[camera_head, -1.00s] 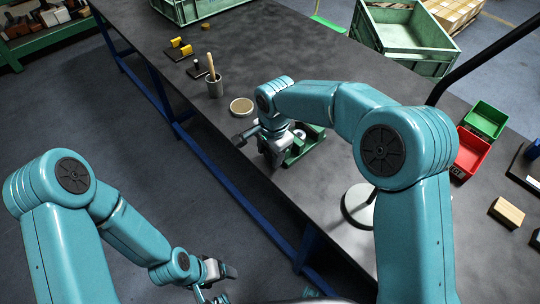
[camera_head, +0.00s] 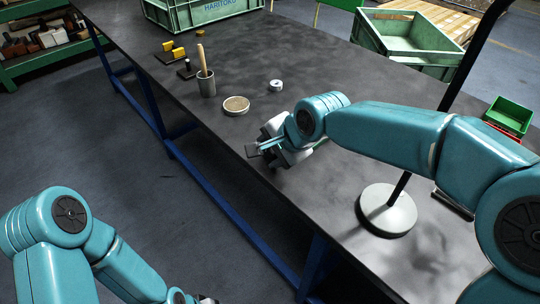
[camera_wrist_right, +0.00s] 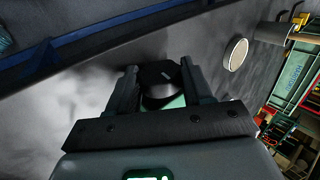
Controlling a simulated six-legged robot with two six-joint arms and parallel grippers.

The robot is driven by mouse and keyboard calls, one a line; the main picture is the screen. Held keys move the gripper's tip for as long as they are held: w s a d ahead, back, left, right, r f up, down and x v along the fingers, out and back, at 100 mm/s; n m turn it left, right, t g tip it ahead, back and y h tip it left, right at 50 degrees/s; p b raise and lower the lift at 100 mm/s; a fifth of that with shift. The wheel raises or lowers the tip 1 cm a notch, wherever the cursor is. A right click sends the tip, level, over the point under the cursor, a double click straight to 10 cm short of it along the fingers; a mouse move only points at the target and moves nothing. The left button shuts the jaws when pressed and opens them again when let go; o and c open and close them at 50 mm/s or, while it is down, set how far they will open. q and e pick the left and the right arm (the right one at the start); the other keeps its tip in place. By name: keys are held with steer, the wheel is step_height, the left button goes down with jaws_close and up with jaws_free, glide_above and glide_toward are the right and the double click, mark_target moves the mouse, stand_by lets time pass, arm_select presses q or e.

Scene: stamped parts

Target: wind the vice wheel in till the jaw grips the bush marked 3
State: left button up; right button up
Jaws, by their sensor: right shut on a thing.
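My right gripper (camera_head: 282,148) is at the front edge of the bench, over the vice. In the right wrist view, its two fingers (camera_wrist_right: 160,72) stand on either side of a dark round vice wheel (camera_wrist_right: 158,84) with a pale mark, and are shut on it. A bit of the green vice (camera_wrist_right: 172,102) shows below the wheel. In the head view, my arm and gripper hide most of the vice. The jaw and any bush in it are hidden. My left gripper (camera_head: 206,300) is almost wholly cut off at the bottom edge.
A small grey ring (camera_head: 276,85), a round dish (camera_head: 236,105) and a grey cup (camera_head: 206,84) with a wooden handle stand behind the vice. A lamp base (camera_head: 387,212) stands to the right. Green crates (camera_head: 410,45) lie farther back.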

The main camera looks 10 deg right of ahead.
stand_by(0.3)
steer(key=o, duration=1)
steer(key=shift+r, duration=0.1)
steer(key=p+v, duration=0.3)
steer(key=v, duration=1.3)
steer(key=shift+s, duration=0.15)
